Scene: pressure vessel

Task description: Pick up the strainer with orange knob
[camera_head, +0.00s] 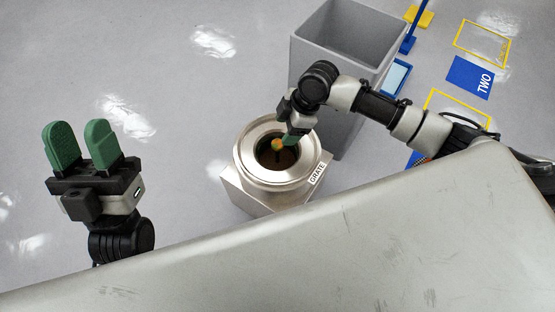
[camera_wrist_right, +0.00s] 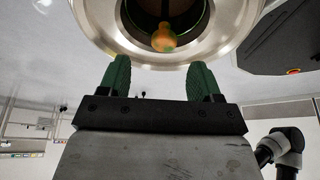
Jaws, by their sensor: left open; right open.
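The orange knob (camera_head: 277,144) of the strainer shows inside the round opening of a metal vessel (camera_head: 246,163) labelled GRATE. The strainer's body below the knob is mostly hidden in the dark opening. In the right wrist view the knob (camera_wrist_right: 163,38) is beyond and between my fingertips, apart from them. My right gripper (camera_head: 291,137) is over the vessel's opening, close to the knob; in the wrist view its green fingers (camera_wrist_right: 160,75) are spread with nothing between them. My left gripper (camera_head: 82,140) is open and empty, far to the left of the vessel.
A tall grey bin (camera_head: 330,90) stands right behind the vessel. A large pale metal surface (camera_head: 300,250) fills the foreground. A blue floor mark reading TWO (camera_head: 470,77), yellow outlines and a blue post (camera_head: 412,28) are at the upper right. The floor at left is clear.

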